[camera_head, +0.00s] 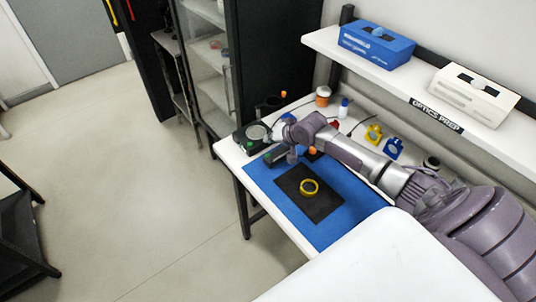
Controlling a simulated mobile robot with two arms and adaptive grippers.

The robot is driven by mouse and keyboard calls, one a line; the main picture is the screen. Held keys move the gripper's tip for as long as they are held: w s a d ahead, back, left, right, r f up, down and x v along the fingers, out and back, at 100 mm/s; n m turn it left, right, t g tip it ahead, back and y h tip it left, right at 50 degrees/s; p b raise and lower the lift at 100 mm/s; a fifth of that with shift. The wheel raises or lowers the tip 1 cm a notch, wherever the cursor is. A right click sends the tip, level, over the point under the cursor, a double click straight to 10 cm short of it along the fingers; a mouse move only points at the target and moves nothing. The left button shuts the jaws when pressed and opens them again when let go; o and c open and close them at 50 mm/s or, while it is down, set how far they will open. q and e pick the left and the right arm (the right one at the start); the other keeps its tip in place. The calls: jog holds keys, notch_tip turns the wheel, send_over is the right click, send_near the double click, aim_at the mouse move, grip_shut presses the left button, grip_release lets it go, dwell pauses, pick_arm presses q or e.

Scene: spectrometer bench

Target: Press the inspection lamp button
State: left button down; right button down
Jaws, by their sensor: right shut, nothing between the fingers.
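My right arm reaches in from the right across the bench, and its right gripper (292,157) points down over the far part of the blue mat (338,224). The gripper is small here; its fingers look closed with nothing held. A dark device with a round, light-coloured top (256,133) stands at the far left corner of the bench, just left of the gripper. A small dark block with green on it (274,156) is beside the fingertips. I cannot make out which part is the inspection lamp button; my wrist may hide it. My left gripper is out of view.
Yellow (374,134) and blue (393,149) mounts stand behind my forearm. A shelf above holds a blue box (376,46) and a white box (468,95). The mat's near part is clear.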

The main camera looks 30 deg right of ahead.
dwell(0.9)
jog(key=s+a+f+n, duration=0.1)
jog(key=s+a+f, duration=0.1)
jog(key=s+a+f+n+g, duration=0.1)
jog(key=s+a+f, duration=0.1)
jog(key=a, duration=0.1)
jog(key=s+a+f+n, duration=0.1)
jog(key=s+a+f, duration=0.2)
jog(key=shift+g+y+b, duration=0.3)
jog(key=shift+g+b, duration=0.05)
jog(key=shift+g, duration=0.05)
jog(key=s+a+f+n+g+b, duration=0.1)
jog(key=s+a+f+n, duration=0.15)
jog(key=s, duration=0.25)
jog(key=s+a+f+n+g, duration=0.1)
jog(key=s+a+f, duration=0.2)
jog(key=s+a, duration=0.15)
jog(key=s+f+n+g+h+b, duration=0.1)
jog(key=s+f+b, duration=0.5)
jog(key=s+f, duration=1.1)
jog(key=s+f+n+g+h+b, duration=0.1)
jog(key=s+f+b, duration=0.5)
jog(key=s+f, duration=1.2)
notch_tip(320, 180, down, 8)
jog(key=shift+s+d+f+n+g, duration=0.15)
jog(key=shift+s+d+n+g, duration=0.25)
jog(key=shift+g, duration=0.7)
jog(key=shift+w, duration=0.1)
